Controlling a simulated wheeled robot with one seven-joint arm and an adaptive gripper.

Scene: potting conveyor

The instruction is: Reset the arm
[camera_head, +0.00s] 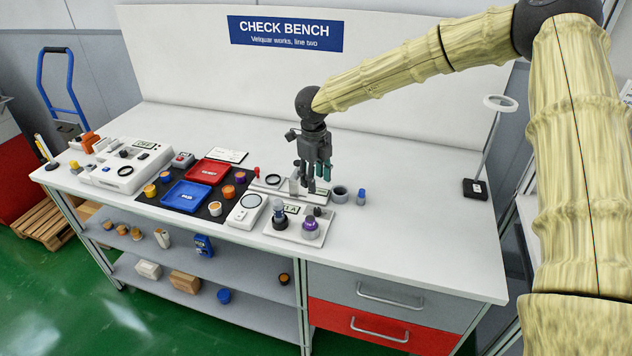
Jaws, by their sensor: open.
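My gripper (312,180) hangs from my pale yellow-brown arm above the right-middle part of the white check bench (400,219). It points downward and is open, with nothing visible between its fingers. I cannot tell the exact height of the fingertips above these things. The fingers partly hide a small stand behind them.
A blue tray (188,195) and a red tray (209,172) lie on a dark mat with several small capped pieces. A white instrument (126,167) stands at left. A lamp (475,188) stands at right. The bench top between the gripper and the lamp is mostly clear.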

